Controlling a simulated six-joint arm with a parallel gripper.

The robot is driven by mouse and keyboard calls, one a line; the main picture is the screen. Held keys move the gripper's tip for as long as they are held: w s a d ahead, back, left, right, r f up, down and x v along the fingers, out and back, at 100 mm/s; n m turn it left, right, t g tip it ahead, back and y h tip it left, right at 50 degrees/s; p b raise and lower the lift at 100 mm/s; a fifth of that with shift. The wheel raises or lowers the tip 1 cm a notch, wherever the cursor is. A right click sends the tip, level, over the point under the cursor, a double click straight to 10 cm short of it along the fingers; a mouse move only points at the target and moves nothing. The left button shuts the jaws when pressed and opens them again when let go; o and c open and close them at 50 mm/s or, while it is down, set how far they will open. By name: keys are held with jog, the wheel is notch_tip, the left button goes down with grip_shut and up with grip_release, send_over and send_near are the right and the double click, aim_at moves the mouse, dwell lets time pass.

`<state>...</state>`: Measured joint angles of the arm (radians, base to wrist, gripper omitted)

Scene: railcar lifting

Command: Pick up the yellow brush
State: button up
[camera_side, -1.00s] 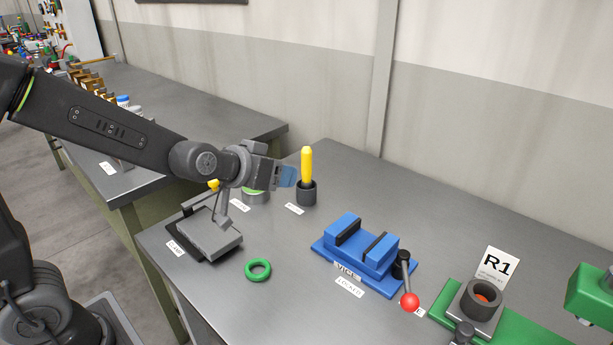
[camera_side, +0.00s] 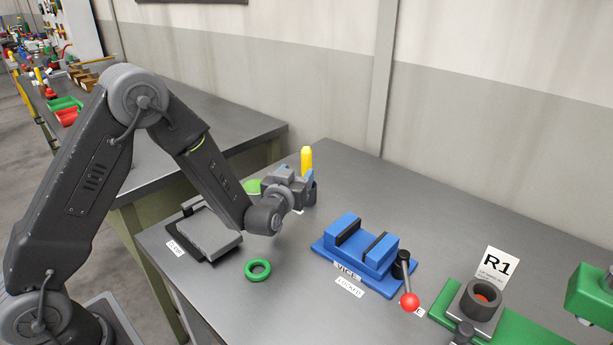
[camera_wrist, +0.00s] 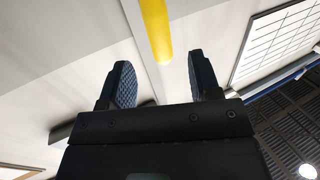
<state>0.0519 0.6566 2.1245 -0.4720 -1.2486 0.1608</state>
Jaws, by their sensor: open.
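The yellow brush (camera_side: 306,160) stands upright in a dark round holder (camera_side: 313,192) toward the back of the grey bench. In the side view my gripper (camera_side: 302,180) is low at the holder and covers much of it and the brush's lower part. In the wrist view the brush (camera_wrist: 156,30) comes in from the top, between and beyond the two fingers of my gripper (camera_wrist: 160,82). The fingers are apart, with nothing between them. I cannot tell whether a finger touches the holder.
A green round item (camera_side: 253,187) sits left of my gripper, partly hidden. A grey clamp block (camera_side: 208,236) and a green ring (camera_side: 257,270) lie nearer the front. A blue vice (camera_side: 357,252) stands to the right, with a red-knobbed lever (camera_side: 409,301).

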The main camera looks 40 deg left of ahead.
aim_at(309, 158)
jog(key=x, duration=0.9)
jog(key=c, duration=1)
